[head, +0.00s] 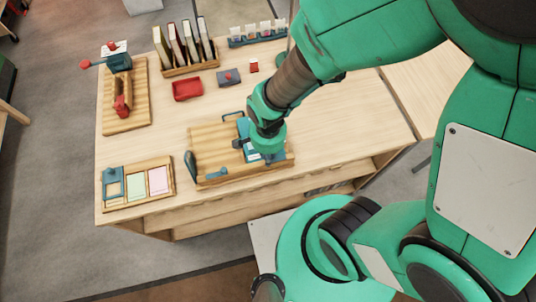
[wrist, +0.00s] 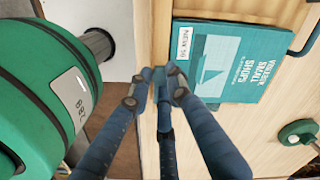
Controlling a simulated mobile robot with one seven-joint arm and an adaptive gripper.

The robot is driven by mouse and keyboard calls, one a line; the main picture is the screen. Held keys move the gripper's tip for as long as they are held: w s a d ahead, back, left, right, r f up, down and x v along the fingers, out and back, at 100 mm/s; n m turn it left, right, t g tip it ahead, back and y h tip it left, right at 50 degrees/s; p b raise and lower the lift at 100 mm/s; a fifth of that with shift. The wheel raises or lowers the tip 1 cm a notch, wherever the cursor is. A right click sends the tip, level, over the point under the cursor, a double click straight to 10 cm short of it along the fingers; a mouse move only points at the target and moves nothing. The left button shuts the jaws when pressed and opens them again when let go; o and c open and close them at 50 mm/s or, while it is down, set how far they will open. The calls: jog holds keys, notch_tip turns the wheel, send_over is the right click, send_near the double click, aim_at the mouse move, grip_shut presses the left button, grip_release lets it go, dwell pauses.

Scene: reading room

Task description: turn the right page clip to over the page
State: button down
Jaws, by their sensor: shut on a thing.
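The wooden book stand (head: 213,142) is at the front middle of the table. A teal booklet (head: 245,127) lies on its right part; it fills the upper right of the wrist view (wrist: 235,75). A small blue page clip (head: 216,174) shows on the stand's front edge, left of the booklet. My gripper (wrist: 160,76) is shut on the right page clip at the stand's front edge, beside the booklet's lower edge. The fingers hide most of this clip, and I cannot tell its exact angle. In the head view my wrist covers the stand's right part.
A wooden tray (head: 106,206) with coloured cards lies to the left. A wooden board (head: 136,123) with a red-handled device is behind it. The right tabletop is bare.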

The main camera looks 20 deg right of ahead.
jog(key=shift+n, duration=0.4)
jog(key=n+p, duration=0.2)
jog(key=n, duration=0.1)
jog(key=shift+r, duration=0.1)
jog(key=n+p, duration=0.1)
jog(key=n, duration=0.3)
jog(key=shift+n, duration=0.4)
jog(key=n+p, duration=0.2)
jog(key=n, duration=0.2)
jog(key=shift+n+p, duration=0.35)
jog(key=shift+n, duration=1.65)
jog(key=c, duration=1.6)
grip_release()
